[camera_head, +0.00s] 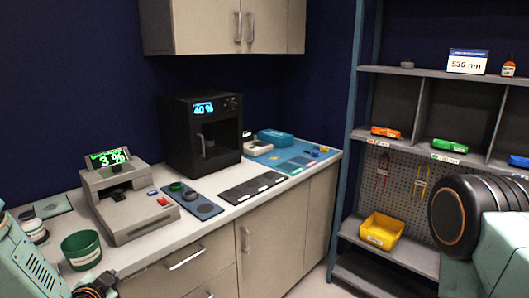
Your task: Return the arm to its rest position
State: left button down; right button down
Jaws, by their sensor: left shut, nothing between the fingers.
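My left arm comes in at the lower left corner. My left gripper (97,284) is small and dark at the bottom edge, just in front of the counter. It is shut with nothing between its fingers, and part of it is cut off by the frame. A green cup (82,250) stands on the counter close behind it. My right arm, with a large black round joint, fills the lower right side. Its gripper is out of view.
The white counter (236,212) holds a grey device reading 3 % (130,205), a black box reading 40 % (202,135), dark mats and a blue mat (290,160). A shelf rack (430,73) with a yellow bin (381,231) stands at right.

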pick_arm(q)
jog(key=s+d+f+n+g+h+b, duration=0.2)
jog(key=s+d+f+n+g, duration=0.1)
jog(key=s+d+f, duration=0.45)
jog(key=s+d+f+n+g+h+b, duration=0.1)
jog(key=s+d+f+n+g+b, duration=0.3)
jog(key=s+f, duration=0.6)
jog(key=s+d+f+g+b, duration=0.1)
jog(key=s+d+f, duration=0.1)
jog(key=s, duration=0.4)
jog(key=s+d+f+g+b, duration=0.1)
jog(key=s+f+g+b, duration=0.1)
jog(key=s, duration=0.5)
jog(key=s+d+f+m+g+b, duration=0.1)
jog(key=s+d+f+g+b, duration=0.1)
jog(key=s+f, duration=0.2)
jog(key=shift+s+d+f+h, duration=0.3)
jog(key=shift+s+h, duration=0.1)
jog(key=shift+s, duration=0.75)
jog(key=shift+s+r, duration=0.1)
jog(key=shift+s, duration=0.05)
jog(key=shift+w, duration=0.2)
jog(key=shift+s, duration=0.15)
